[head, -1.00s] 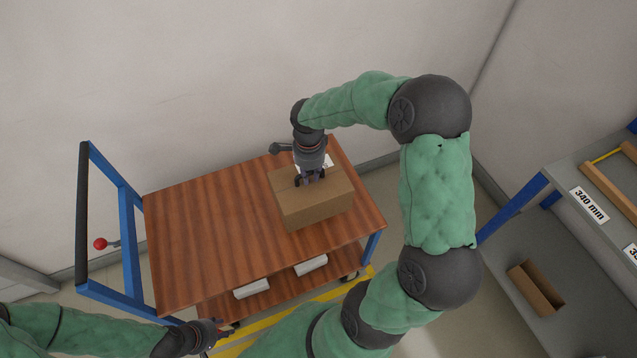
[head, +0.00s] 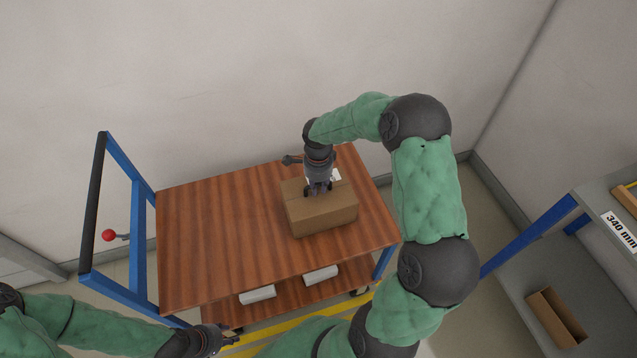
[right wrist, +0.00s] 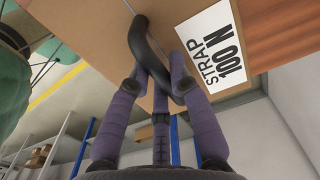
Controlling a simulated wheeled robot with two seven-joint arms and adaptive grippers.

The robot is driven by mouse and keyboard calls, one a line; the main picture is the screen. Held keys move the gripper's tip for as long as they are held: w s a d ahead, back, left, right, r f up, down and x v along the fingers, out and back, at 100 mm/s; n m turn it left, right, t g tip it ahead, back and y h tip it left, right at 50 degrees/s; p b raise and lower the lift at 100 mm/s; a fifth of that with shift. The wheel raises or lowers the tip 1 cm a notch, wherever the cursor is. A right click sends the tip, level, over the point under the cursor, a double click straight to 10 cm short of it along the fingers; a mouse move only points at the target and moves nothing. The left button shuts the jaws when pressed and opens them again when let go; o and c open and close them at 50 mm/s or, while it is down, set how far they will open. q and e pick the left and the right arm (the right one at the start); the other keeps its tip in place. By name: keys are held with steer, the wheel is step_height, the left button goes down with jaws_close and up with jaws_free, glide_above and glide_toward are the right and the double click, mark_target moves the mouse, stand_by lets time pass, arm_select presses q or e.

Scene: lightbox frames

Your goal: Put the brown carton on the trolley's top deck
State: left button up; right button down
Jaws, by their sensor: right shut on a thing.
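The brown carton (head: 325,217) is at the right part of the trolley's wooden top deck (head: 220,235) in the head view. It looks level; whether its underside touches the deck is hard to tell. My right gripper (head: 319,190) is above the carton's top, shut on its dark strap (right wrist: 150,50). The right wrist view shows the purple fingers (right wrist: 163,85) around the strap, beside a white label (right wrist: 212,45) reading "STRAP 100 N". My left gripper (head: 228,340) is low in front of the trolley, away from the carton; its fingers are too small to read.
The trolley has a blue push frame (head: 137,210) at left, with a red knob (head: 109,235). White blocks (head: 258,294) lie on its lower deck. A grey shelf unit (head: 595,265) stands at right, holding a brown box (head: 556,316). The top deck's left part is clear.

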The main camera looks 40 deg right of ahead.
steer(key=shift+w, duration=0.1)
steer(key=c, duration=1.1)
jaws_free()
steer(key=shift+c, duration=0.2)
steer(key=shift+r, duration=0.3)
step_height(320, 180, up, 12)
steer(key=p, duration=0.4)
steer(key=shift+f, duration=0.2)
